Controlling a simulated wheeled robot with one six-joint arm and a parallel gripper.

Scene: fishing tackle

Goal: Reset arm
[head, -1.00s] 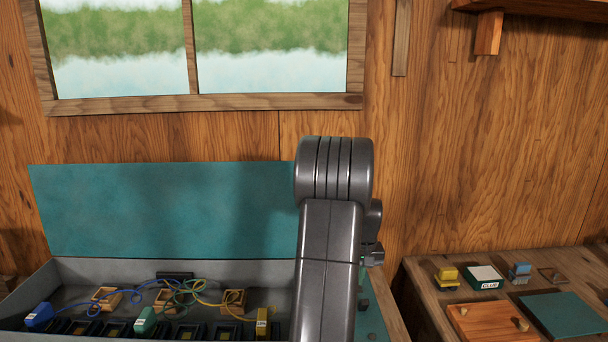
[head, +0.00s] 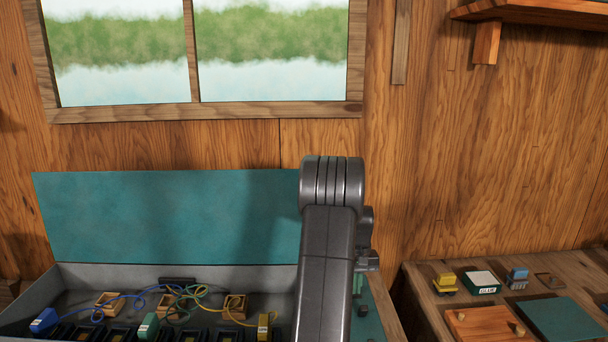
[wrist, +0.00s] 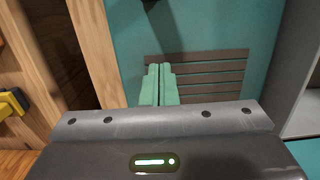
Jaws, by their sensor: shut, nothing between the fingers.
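My gripper (wrist: 160,84) shows in the wrist view as two green fingers pressed together with nothing between them. They are over a teal surface (wrist: 215,30) with a brown slatted panel (wrist: 205,72) behind the fingertips. In the head view my dark grey arm stands in front of the right end of the open tackle box (head: 165,215), and the gripper is mostly hidden behind it.
The box holds blue (head: 44,320), green (head: 149,326) and yellow (head: 264,327) tagged pieces on cords, among small wooden blocks and dark slots. The right-hand bench carries a yellow piece (head: 445,284), a labelled box (head: 481,283), a wooden board (head: 480,322) and a teal mat (head: 560,318).

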